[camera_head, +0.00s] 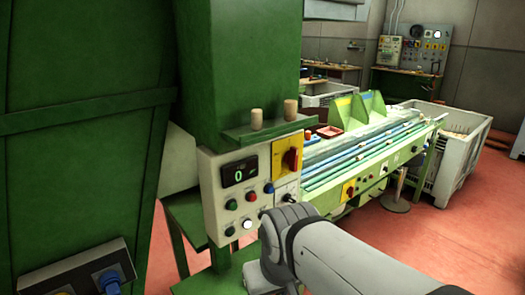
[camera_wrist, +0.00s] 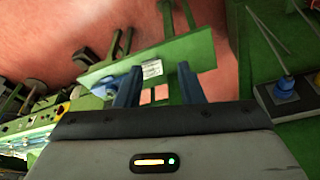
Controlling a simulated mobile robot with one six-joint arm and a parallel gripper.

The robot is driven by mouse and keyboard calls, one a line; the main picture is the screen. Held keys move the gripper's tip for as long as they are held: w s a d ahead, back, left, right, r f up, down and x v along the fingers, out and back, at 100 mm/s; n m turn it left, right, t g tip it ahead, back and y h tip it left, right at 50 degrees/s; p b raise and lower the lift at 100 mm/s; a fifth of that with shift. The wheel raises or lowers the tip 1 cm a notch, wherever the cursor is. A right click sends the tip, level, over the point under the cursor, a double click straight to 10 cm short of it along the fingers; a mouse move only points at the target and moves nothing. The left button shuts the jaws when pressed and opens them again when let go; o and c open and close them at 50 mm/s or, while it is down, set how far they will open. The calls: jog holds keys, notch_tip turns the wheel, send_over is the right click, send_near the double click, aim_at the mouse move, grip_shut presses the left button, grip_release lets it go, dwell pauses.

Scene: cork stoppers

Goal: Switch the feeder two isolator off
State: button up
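My gripper (camera_wrist: 158,86) is open in the wrist view, its two blue fingers apart with nothing between them. A green plate (camera_wrist: 190,55) with a small white label (camera_wrist: 152,69) lies beyond the fingertips. A blue part (camera_wrist: 108,84) sits on that plate, left of the left finger. In the head view, a red rotary handle on a yellow plate (camera_head: 280,160) is on the control panel, and another red-and-yellow switch (camera_head: 348,190) is on the green bench. A blue knob (camera_head: 107,279) is on a grey box at lower left. No legible label tells which is feeder two.
The control panel (camera_head: 212,190) also carries a display reading 0, coloured buttons and a small black switch. Two corks (camera_head: 257,119) stand on the green ledge above it. My arm passes in front of the panel's lower right. Open red floor (camera_head: 440,240) lies at right, before a grey crate (camera_head: 457,160).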

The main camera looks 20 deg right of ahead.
jog(key=shift+s+d, duration=0.1)
jog(key=shift+s, duration=0.05)
jog(key=w+a+m+y, duration=0.1)
jog(key=w+m+y, duration=0.4)
jog(key=m, duration=0.5)
jog(key=m+t, duration=1.4)
jog(key=m, duration=0.8)
send_near(297, 155)
jog(key=shift+y, duration=0.4)
jog(key=x, duration=0.9)
jog(key=shift+w+d+f, duration=0.1)
jog(key=shift+w+d, duration=0.05)
jog(key=shift+d, duration=0.05)
jog(key=shift+c, duration=0.3)
